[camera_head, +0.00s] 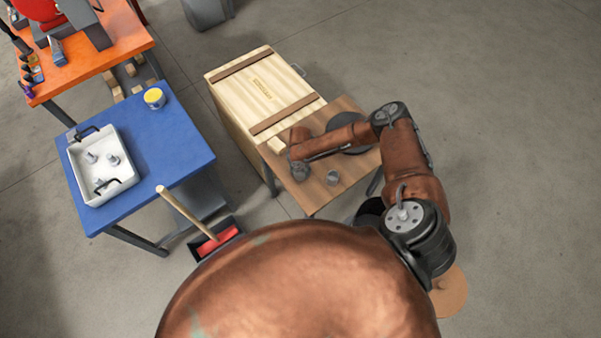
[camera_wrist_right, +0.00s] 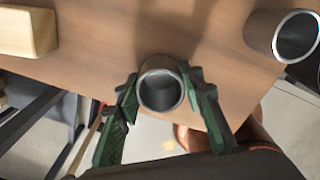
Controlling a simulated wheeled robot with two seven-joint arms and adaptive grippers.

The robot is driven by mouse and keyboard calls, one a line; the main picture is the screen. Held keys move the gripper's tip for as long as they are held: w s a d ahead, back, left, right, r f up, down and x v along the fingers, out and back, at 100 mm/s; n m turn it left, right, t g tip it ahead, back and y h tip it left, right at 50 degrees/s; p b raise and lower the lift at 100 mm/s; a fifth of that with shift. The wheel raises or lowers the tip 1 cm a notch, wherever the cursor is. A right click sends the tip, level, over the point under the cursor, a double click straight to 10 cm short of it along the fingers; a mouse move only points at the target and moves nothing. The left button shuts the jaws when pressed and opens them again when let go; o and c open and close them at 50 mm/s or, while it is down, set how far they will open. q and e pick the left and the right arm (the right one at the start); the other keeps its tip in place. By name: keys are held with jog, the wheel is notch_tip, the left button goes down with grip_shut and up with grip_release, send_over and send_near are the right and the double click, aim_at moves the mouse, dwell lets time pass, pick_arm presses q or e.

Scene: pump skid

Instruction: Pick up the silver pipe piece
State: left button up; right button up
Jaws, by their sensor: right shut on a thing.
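A silver pipe piece (camera_wrist_right: 160,90), a short open-ended tube, is between the two green-padded fingers of my right gripper (camera_wrist_right: 158,84) in the right wrist view. The fingers are shut on it from both sides, near the edge of the small wooden table. Whether its lower end touches the tabletop cannot be told. In the head view my right gripper (camera_head: 298,170) is small over the table's near left part, hiding most of the pipe. A second silver pipe piece (camera_head: 333,177) stands apart to its right; it also shows in the wrist view (camera_wrist_right: 285,37). My left gripper is out of view.
The small wooden table (camera_head: 318,196) adjoins a large wooden crate (camera_head: 255,92). A pale block (camera_wrist_right: 28,32) lies on it. A red-headed broom (camera_head: 216,243) is nearby.

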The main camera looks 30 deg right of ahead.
jog(key=s+a+r+p, duration=0.2)
jog(key=s+a+r, duration=0.3)
jog(key=s+r, duration=0.7)
jog(key=shift+s, duration=0.5)
